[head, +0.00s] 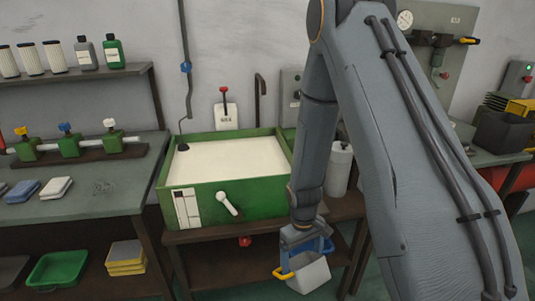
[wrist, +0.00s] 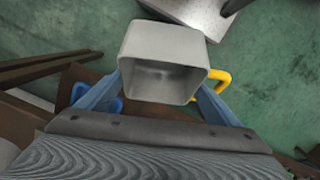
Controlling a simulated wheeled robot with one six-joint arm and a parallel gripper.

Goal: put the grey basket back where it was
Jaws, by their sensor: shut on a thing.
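The grey basket (head: 310,275) hangs below the end of my arm in the head view, in front of the brown bench with the green tank. It is tilted there. A yellow loop shows at its left and a blue loop near its top. In the wrist view the basket (wrist: 163,45) is between the two blue-grey fingers of my gripper (wrist: 160,88), and its visible inside looks empty. My gripper (head: 305,245) is shut on it. The yellow loop (wrist: 222,78) is right of the basket in the wrist view, the blue loop (wrist: 112,104) left.
The green tank (head: 225,190) with white contents stands on the brown bench, with a white lever on its front. A grey cylinder (head: 340,168) stands right of it. A workbench (head: 100,193) is at left. Green floor (wrist: 60,28) shows below the basket, with a grey metal block (wrist: 205,12).

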